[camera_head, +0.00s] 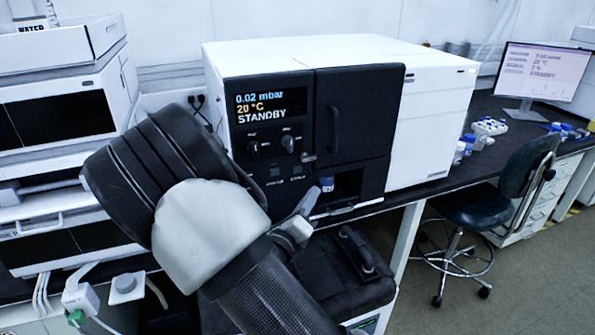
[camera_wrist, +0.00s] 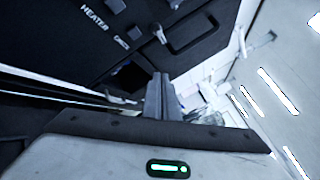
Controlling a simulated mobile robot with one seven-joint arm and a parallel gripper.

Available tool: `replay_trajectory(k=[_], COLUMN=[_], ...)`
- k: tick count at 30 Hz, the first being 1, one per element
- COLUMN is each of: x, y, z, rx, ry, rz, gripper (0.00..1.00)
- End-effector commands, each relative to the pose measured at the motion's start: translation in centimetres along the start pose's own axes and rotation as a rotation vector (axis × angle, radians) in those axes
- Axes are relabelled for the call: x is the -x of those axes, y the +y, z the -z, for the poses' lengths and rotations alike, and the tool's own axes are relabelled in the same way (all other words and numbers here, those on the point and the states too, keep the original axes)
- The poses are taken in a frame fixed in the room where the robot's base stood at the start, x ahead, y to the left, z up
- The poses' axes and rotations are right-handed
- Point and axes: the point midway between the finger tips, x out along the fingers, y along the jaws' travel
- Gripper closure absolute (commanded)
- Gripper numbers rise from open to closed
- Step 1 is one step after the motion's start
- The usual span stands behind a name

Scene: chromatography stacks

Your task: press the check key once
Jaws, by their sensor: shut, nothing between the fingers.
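The check key (camera_wrist: 135,33) is a small dark square on the black front panel, with a partly legible label beside it. In the head view the check key (camera_head: 297,170) appears to be the right one of two small keys below the knobs. The heater key (camera_wrist: 115,5) lies beside it, with its label readable. My gripper (camera_wrist: 160,80) is shut and empty, its fingers together and pointing toward the panel. In the head view my gripper (camera_head: 311,195) is just below and right of the keys, in front of the lower bay. I see no contact with the key.
The instrument display (camera_head: 270,108) reads 0.02 mbar, 20 °C, STANDBY. Two knobs (camera_head: 270,146) sit above the keys. A door with a handle (camera_head: 334,130) and a small latch (camera_head: 308,158) stand to the right. An open bay (camera_head: 345,185) holds a blue-capped item (camera_head: 327,184).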

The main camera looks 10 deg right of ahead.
Motion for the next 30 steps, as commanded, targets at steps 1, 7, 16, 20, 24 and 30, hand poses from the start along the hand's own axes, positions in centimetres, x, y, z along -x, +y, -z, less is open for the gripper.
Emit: replay_trajectory(k=[1, 7, 16, 20, 24, 30], x=[-0.4, -2.5, -4.9, -5.3, -5.5, -5.5], y=[0.4, 1.9, 3.4, 3.8, 3.9, 3.9], z=[-0.2, -1.6, -3.5, -3.9, -4.0, -4.0], rx=[-0.003, -0.004, -0.002, 0.000, 0.000, -0.001], ry=[-0.001, -0.001, 0.000, 0.000, 0.000, 0.000], rz=[0.002, 0.003, 0.002, 0.002, 0.001, 0.001], gripper=[1.00, 1.00, 1.00, 1.00, 1.00, 1.00])
